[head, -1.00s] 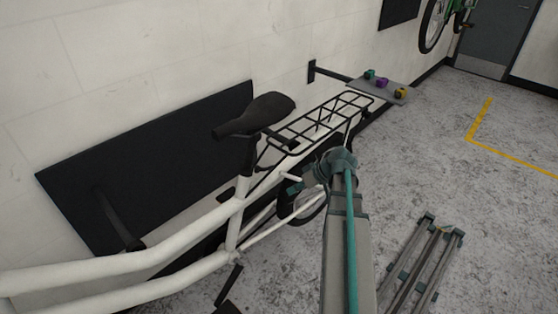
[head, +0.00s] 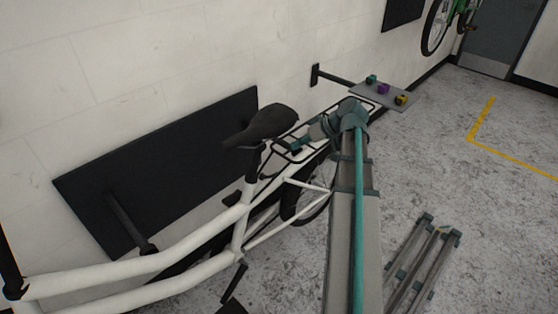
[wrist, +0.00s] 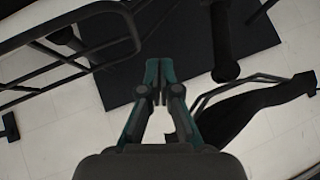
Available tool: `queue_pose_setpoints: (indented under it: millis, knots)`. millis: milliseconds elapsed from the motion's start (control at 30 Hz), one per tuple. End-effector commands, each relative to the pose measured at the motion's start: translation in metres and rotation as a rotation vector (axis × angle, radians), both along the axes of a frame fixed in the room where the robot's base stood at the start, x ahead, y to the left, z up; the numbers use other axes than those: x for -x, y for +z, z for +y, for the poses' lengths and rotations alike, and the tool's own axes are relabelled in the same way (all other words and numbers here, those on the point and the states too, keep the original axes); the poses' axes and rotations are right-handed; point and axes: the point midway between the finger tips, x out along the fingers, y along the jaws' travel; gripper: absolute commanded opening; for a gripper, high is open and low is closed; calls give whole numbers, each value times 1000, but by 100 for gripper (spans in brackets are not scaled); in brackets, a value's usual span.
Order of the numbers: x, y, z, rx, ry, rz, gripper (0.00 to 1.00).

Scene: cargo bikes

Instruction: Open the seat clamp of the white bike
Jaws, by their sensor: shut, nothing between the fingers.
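The white bike (head: 150,262) stands along the wall in the head view, with its black saddle (head: 262,125) on a dark seatpost (head: 253,165). The seat clamp would sit where the post enters the white frame, but it is too small to make out there. My gripper (head: 294,148) is just right of the saddle, over the black rear rack. In the wrist view my gripper (wrist: 157,98) is shut and empty, its two fingertips close together. The saddle (wrist: 255,108) shows to its right, with its rails; the clamp cannot be made out in this view.
The black rear rack (wrist: 35,60) lies left of my gripper in the wrist view. A dark wall panel (head: 150,170) with a black bracket arm (head: 128,222) is behind the bike. A small shelf (head: 385,96) holds coloured blocks. A grey frame lies on the open floor.

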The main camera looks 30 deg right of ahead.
Motion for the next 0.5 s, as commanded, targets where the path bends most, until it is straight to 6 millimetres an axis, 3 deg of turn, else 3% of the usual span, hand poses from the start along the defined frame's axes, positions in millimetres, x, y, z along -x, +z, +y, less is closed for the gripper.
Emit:
queue_pose_setpoints:
  millis: [500]
  knots:
    - [-3,-3,4,-4,-2,7,0]
